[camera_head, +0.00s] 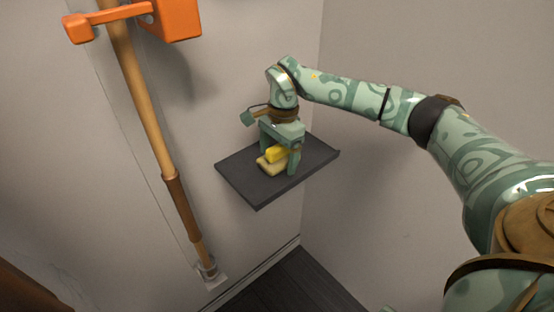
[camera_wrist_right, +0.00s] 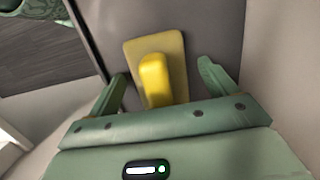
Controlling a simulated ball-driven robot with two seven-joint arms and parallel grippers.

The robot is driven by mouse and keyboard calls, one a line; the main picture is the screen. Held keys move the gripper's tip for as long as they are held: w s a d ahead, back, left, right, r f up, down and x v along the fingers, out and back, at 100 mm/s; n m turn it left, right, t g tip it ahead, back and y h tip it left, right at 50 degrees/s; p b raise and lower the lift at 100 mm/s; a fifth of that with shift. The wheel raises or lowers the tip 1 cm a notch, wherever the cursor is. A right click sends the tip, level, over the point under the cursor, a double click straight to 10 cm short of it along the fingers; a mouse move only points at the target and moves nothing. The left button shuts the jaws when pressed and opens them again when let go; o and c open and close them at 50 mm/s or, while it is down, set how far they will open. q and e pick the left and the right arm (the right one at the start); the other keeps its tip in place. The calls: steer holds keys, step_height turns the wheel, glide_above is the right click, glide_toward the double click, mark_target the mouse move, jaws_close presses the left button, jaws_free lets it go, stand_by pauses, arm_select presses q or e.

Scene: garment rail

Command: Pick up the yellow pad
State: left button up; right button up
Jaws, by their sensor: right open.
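The yellow pad (camera_head: 271,163) lies on a small dark shelf (camera_head: 242,182). It has a flat pale yellow base and a brighter yellow raised grip on top. In the right wrist view the pad (camera_wrist_right: 176,65) lies ahead of the jaws, with its raised grip (camera_wrist_right: 155,80) between the two fingers. My right gripper (camera_head: 280,165) is above the shelf, pointing down over the pad. Its fingers (camera_wrist_right: 163,88) are spread to either side of the raised grip, with gaps visible on both sides. My left gripper is not in view.
The shelf is set at the wall corner and is otherwise bare. A wooden pole (camera_head: 150,120) leans along the left wall, with an orange bracket (camera_head: 176,18) near its top. A dark floor (camera_head: 285,285) lies below the shelf.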

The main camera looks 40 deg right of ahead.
mark_target(277, 146)
steer(key=shift+r, duration=0.15)
steer(key=shift+c, duration=0.7)
steer(key=c, duration=1)
steer(key=shift+c, duration=0.2)
